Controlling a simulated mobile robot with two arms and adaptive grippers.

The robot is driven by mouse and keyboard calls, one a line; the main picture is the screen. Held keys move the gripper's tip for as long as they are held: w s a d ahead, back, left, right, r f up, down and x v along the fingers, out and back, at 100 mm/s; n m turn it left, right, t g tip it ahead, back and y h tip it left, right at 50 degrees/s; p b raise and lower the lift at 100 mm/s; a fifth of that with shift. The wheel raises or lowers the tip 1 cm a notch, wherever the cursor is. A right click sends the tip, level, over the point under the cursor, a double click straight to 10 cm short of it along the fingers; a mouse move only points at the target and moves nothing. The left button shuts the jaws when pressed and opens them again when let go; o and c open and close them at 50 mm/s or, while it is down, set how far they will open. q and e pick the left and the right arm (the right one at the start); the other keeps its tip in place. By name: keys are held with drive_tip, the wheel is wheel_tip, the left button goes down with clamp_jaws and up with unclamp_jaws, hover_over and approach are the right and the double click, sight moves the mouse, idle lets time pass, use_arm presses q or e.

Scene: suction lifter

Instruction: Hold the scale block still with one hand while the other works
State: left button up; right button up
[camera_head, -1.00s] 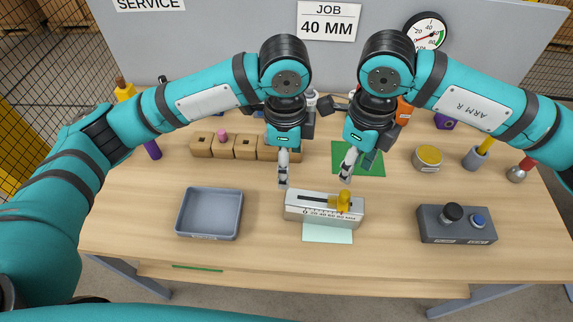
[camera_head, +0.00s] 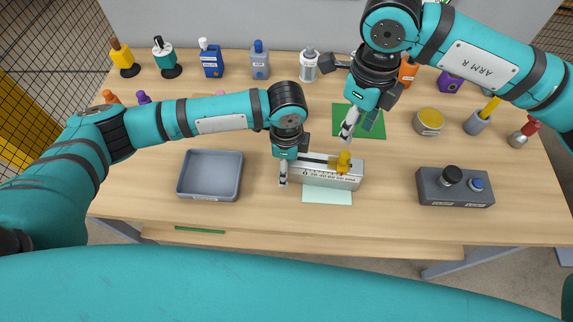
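The scale block (camera_head: 320,183), a pale grey bar with a slot, printed numbers and a yellow slider (camera_head: 344,161), lies at the middle of the table. The slider is toward its right end. My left gripper (camera_head: 284,178) is at the block's left end, its fingertips low beside or against it; I cannot tell whether they touch. Its fingers overlap in this view, so their gap is hidden. My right gripper (camera_head: 347,132) hangs over the green mat (camera_head: 345,121), behind the block and apart from it. Its fingers also show as one slim shape, so I cannot tell their opening.
A pale sheet (camera_head: 328,196) lies before the block. A grey tray (camera_head: 210,174) stands left, a dark control box (camera_head: 455,188) with knobs right. A yellow-topped tin (camera_head: 429,121) stands behind that box. Several bottles line the back. Bare table separates tray and block.

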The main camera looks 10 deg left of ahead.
use_arm(q)
drive_tip(key=shift+f, duration=0.7)
drive_tip(key=c, duration=1.4)
